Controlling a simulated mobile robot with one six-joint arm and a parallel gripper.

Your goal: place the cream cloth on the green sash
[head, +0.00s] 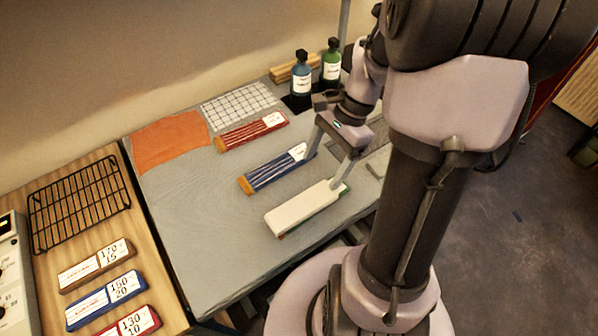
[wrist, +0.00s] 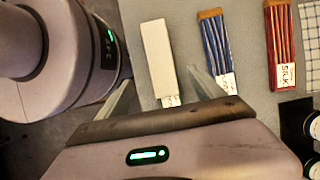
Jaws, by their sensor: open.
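The cream cloth (head: 298,209) is a long pale folded strip near the front of the grey table. It lies along the top of the green sash (head: 346,187), which is mostly hidden; a little green shows at its right end. In the wrist view the cream cloth (wrist: 157,48) covers the sash, with a labelled end (wrist: 172,101) sticking out below it. My gripper (head: 322,172) is open and empty. In the wrist view its fingers (wrist: 161,76) appear on either side of the cream cloth, apart from it. The exact height above it is hard to tell.
A blue sash (head: 272,170) lies close behind the cream cloth, with a red sash (head: 250,132) farther back. An orange cloth (head: 170,139) and a checked cloth (head: 238,104) lie at the back. Bottles (head: 301,78) stand behind my gripper. The table's left front is clear.

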